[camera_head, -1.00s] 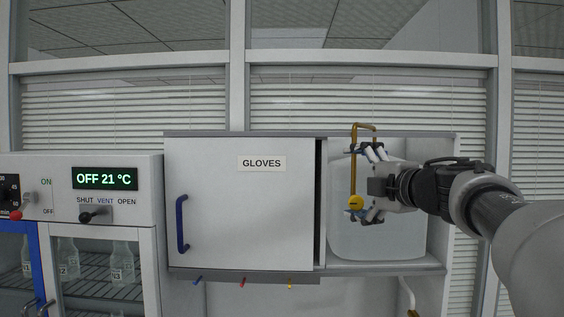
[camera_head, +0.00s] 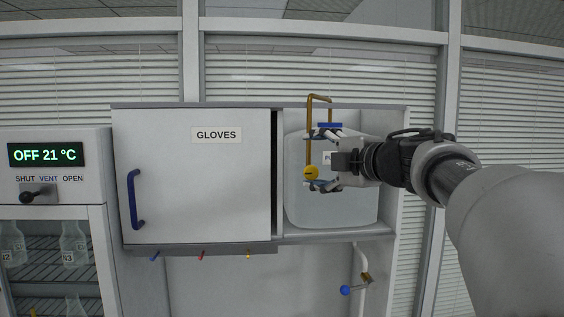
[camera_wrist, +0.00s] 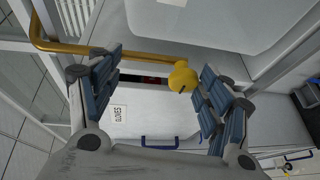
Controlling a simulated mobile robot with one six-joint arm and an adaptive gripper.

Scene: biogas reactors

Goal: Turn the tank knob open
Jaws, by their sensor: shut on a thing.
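A translucent white tank (camera_head: 365,205) stands in the open right part of the wall cabinet. A brass rod (camera_head: 309,135), bent at the top, runs down in front of it to a round yellow knob (camera_head: 311,172). My gripper (camera_head: 322,160) is at the rod and knob, in front of the tank. In the wrist view the yellow knob (camera_wrist: 183,77) lies between the blue-padded fingers, close to the right one. The contact is partly hidden. A blue knob (camera_head: 345,290) sits on a brass tap (camera_head: 366,279) on a pipe below the cabinet, apart from my gripper.
The GLOVES door (camera_head: 192,180) with a blue handle (camera_head: 133,200) is shut left of the tank. Small coloured pegs (camera_head: 201,257) are under it. A heated cabinet (camera_head: 50,165) with a display and bottles stands at far left. Blinds hang behind.

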